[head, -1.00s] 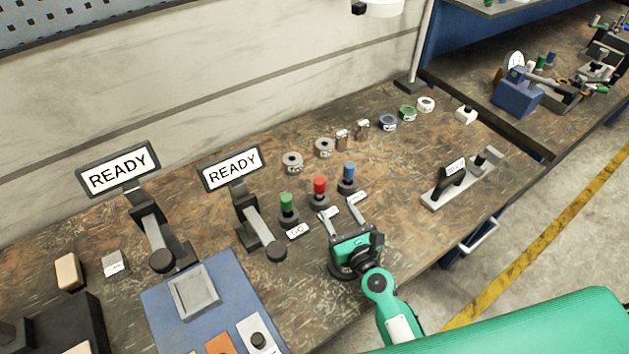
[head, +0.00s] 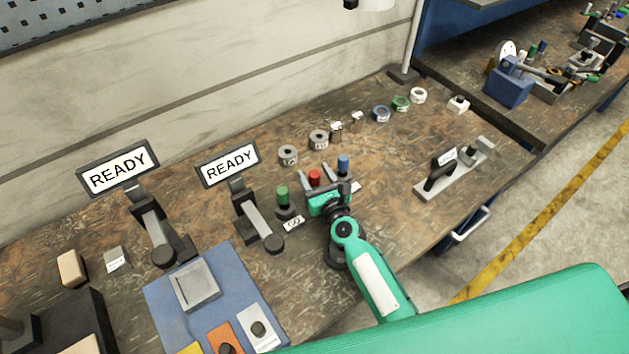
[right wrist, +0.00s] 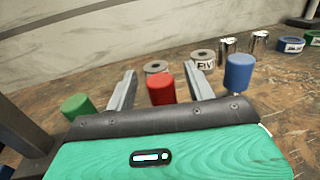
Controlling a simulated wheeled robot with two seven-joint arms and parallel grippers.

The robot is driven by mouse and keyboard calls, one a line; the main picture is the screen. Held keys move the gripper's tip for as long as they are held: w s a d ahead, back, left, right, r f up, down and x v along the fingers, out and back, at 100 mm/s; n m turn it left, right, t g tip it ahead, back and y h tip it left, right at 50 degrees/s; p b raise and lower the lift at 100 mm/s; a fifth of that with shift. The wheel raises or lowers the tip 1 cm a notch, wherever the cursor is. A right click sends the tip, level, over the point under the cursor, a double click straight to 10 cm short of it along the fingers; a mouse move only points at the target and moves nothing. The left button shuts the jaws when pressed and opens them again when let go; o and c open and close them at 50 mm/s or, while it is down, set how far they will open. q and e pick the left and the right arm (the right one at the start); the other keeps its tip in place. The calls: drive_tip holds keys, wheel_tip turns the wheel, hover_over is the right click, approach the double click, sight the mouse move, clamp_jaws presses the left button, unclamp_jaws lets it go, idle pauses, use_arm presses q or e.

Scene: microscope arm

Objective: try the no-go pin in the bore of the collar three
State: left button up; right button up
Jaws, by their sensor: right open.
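A red-capped pin (head: 314,177) stands between a green-capped pin (head: 282,195) and a blue-capped pin (head: 343,163). A label by the green pin reads GO; any label by the red one is hidden. My right gripper (head: 317,176) is open, its fingers either side of the red cap (right wrist: 161,89) and apart from it in the right wrist view. Two grey collars, a nearer one (head: 288,155) and a farther one (head: 319,140), lie behind the pins. The farther collar's tag seems to read FIVE in the wrist view (right wrist: 203,62); I cannot tell which is collar three. My left gripper is out of view.
Two small metal cylinders (head: 335,133), a blue ring (head: 381,114), a green ring (head: 400,103) and a white ring (head: 418,95) line the back. A grey fixture with a black handle (head: 440,172) stands right. Two READY displays (head: 229,165) and a blue mat (head: 215,315) are left.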

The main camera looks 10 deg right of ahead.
drive_tip(key=shift+w+a, duration=0.15)
drive_tip(key=shift+w, duration=0.55)
drive_tip(key=shift+w+a, duration=0.1)
drive_tip(key=shift+w, duration=0.55)
clamp_jaws()
drive_tip(key=shift+r, duration=0.1)
